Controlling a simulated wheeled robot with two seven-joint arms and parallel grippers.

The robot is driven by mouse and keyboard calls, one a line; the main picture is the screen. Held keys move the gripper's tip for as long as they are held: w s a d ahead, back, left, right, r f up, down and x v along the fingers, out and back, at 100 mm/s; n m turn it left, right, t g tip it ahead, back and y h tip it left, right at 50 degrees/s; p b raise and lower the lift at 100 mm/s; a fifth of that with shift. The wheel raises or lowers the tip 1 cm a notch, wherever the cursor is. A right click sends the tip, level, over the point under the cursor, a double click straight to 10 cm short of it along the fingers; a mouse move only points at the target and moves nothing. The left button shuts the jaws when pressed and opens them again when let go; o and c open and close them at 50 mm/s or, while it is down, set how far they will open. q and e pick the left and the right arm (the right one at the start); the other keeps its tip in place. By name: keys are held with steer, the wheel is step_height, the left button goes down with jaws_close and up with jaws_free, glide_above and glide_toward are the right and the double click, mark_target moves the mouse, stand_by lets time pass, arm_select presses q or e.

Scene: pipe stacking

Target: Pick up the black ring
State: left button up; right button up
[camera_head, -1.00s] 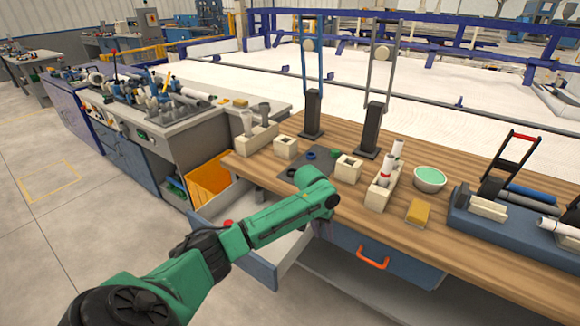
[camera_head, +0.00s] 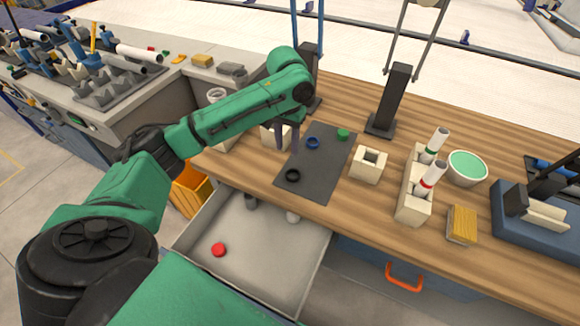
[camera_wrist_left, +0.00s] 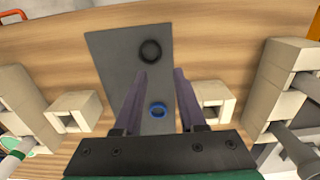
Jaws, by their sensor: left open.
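The black ring (camera_head: 293,175) lies flat on the front part of a dark grey mat (camera_head: 322,185) on the wooden table. In the left wrist view the black ring (camera_wrist_left: 150,51) lies beyond the fingertips, near the top of the picture. My left gripper (camera_head: 287,150) points down above the mat's left edge, close to the ring but apart from it. In the left wrist view its two fingers (camera_wrist_left: 160,76) are spread with nothing between the tips. A blue ring (camera_head: 313,143) and a green ring (camera_head: 343,135) lie farther back on the mat. My right gripper is not in view.
Beige blocks with holes stand at the mat's left (camera_head: 270,137) and right (camera_head: 369,164). A longer holder (camera_head: 412,203) carries white pipes with coloured rings. A black post (camera_head: 388,103) stands behind.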

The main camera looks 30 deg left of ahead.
mark_target(287, 172)
arm_select(q)
steer(key=f, duration=0.3)
steer(key=shift+s+d+f, duration=0.15)
steer(key=shift+s+f, duration=0.05)
steer(key=shift+f, duration=0.15)
steer(key=f, duration=0.3)
steer(key=f+p, duration=0.1)
steer(key=f, duration=0.1)
steer(key=shift+w+a+f, duration=0.1)
steer(key=shift+a+f, duration=0.1)
steer(key=shift+f, duration=0.2)
steer(key=shift+d+f, duration=0.1)
steer(key=shift+f, duration=0.2)
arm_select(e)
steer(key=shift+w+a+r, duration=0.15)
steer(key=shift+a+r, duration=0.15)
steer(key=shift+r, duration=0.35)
arm_select(q)
jaws_close()
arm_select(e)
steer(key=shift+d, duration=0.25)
